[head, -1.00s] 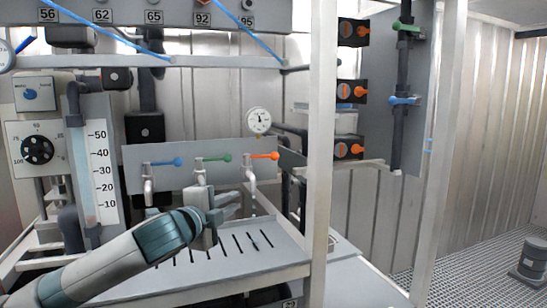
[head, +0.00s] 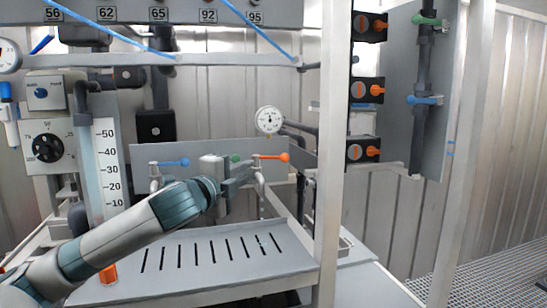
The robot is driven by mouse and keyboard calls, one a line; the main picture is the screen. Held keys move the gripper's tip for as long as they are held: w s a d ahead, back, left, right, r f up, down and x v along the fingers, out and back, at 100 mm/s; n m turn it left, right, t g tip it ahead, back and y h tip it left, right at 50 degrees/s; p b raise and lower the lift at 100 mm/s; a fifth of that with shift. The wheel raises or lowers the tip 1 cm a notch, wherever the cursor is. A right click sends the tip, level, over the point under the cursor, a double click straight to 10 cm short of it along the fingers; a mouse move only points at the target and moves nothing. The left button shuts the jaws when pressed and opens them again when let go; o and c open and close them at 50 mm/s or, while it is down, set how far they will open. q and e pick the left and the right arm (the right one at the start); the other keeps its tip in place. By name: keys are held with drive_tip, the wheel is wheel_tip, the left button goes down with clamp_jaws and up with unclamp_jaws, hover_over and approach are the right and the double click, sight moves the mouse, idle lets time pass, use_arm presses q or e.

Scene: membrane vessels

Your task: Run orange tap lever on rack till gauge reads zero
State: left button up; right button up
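The orange tap lever (head: 272,157) sits at the right end of the grey tap panel (head: 300,158) on the rack and points right. Its spout (head: 261,190) hangs below. The round white gauge (head: 269,120) stands just above it; its dial is too small to read. My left gripper (head: 246,172) is in front of the panel, its fingers reaching right to just left of and below the orange lever. I cannot tell whether it touches the tap or how far apart its fingers are. It partly hides the green lever (head: 237,158). My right gripper is out of view.
A blue lever (head: 175,162) is on the panel's left. A slotted grey tray (head: 205,259) lies below the taps. A white upright post (head: 328,150) stands right of the gauge. Other orange knobs (head: 377,90) are beyond it. A scaled column (head: 105,165) stands left.

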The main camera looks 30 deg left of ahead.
sight(271, 157)
use_arm(q)
drive_tip(key=w+p, duration=0.2)
drive_tip(key=w, duration=0.3)
drive_tip(key=w+a+p, duration=0.1)
drive_tip(key=w+p, duration=0.1)
drive_tip(key=w, duration=0.2)
drive_tip(key=w+a+p, duration=0.1)
drive_tip(key=w+p, duration=0.1)
drive_tip(key=w, duration=0.3)
drive_tip(key=shift+w+r+p, duration=0.15)
drive_tip(key=shift+w+p, duration=0.15)
drive_tip(key=shift+p, duration=0.05)
drive_tip(key=shift+w, duration=0.6)
drive_tip(key=shift+w+f, duration=0.2)
clamp_jaws()
drive_tip(key=shift+f, duration=0.1)
drive_tip(key=shift+s+a, duration=0.1)
